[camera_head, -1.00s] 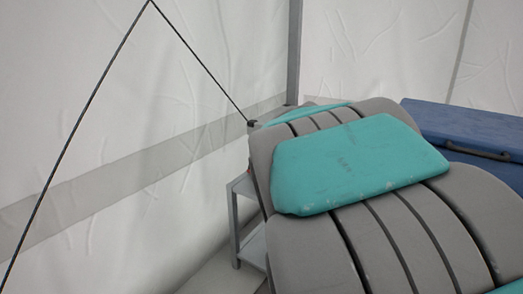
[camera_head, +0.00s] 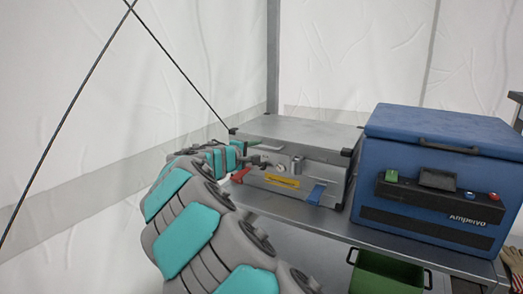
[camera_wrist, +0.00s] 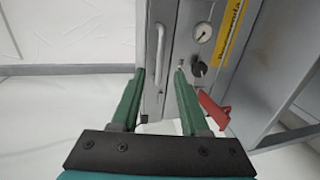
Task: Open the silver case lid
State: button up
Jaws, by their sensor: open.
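The silver case (camera_head: 300,130) stands on a grey metal shelf, its lid shut. The wrist view shows the case front (camera_wrist: 185,50) turned sideways, with a metal handle (camera_wrist: 160,55), a round gauge (camera_wrist: 201,32), a dark knob and the red latch (camera_wrist: 214,110). My gripper (camera_wrist: 160,75) is open, its green fingers apart and pointing at the case front near the handle. My arm partly hides the case's left side in the head view.
A blue box (camera_head: 440,165) with a closed lid and black handle stands right of the case. A green bin (camera_head: 388,272) sits below the shelf (camera_head: 380,236). White tent walls and a dark cable (camera_head: 70,120) are at the left.

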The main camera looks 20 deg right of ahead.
aim_at(265, 147)
jog(key=shift+x, duration=2.5)
grip_shut()
